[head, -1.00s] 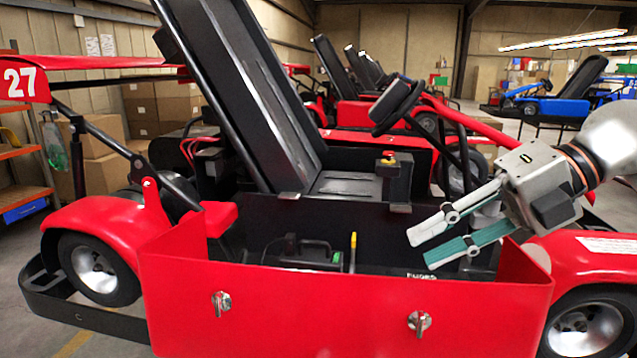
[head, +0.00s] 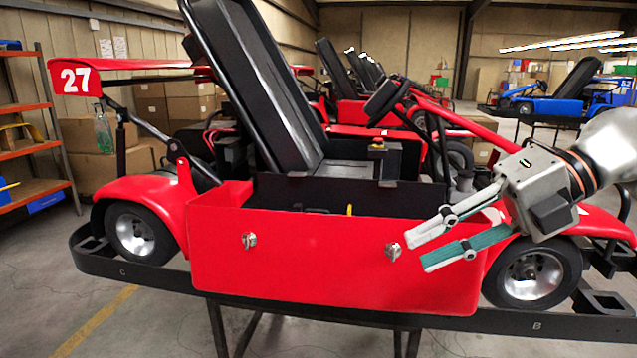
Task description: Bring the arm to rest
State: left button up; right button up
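My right gripper (head: 442,242) reaches in from the right side of the head view. Its two fingers, one pale and one teal, are spread apart with nothing between them. It is in front of the right end of the red side pod (head: 320,260) of kart 27, and I cannot tell how far it is from the panel. My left gripper is not in the head view.
The red kart's black bumper rail (head: 150,280) runs along its lower edge above a dark stand. The kart's front wheel (head: 532,275) is just below my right arm. An orange shelf (head: 30,150) stands at the left. Grey floor is open at lower left.

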jog(key=w+a+f+m+y, duration=0.2)
jog(key=a+f+m+y, duration=0.2)
jog(key=a+y, duration=0.55)
jog(key=w+d+f+m+t+h, duration=0.3)
jog(key=f+m+t, duration=0.5)
jog(key=m, duration=0.1)
jog(key=w+d+f+m+t+h, duration=0.3)
jog(key=w+f+m+t, duration=0.1)
jog(key=f+m+t, duration=0.4)
jog(key=s+d+f+m+g+h, duration=0.1)
jog(key=s+d+f+m+h, duration=0.1)
jog(key=f, duration=0.8)
jog(key=s+d+f+m+g+h, duration=0.1)
jog(key=s+d+f+m+h, duration=0.2)
jog(key=f, duration=0.7)
jog(key=s+d+f+m+g+h, duration=0.2)
jog(key=s+f+m+h, duration=0.3)
jog(key=f, duration=0.5)
jog(key=shift+s+d+h, duration=0.25)
jog(key=shift+s+h, duration=0.3)
jog(key=shift+s, duration=0.5)
jog(key=shift+o, duration=0.2)
jog(key=s+f+m+g, duration=0.1)
jog(key=s+f+g, duration=0.1)
jog(key=s+f, duration=0.5)
jog(key=shift+d+g+h, duration=0.3)
jog(key=shift+d+h, duration=0.1)
jog(key=shift+r, duration=0.1)
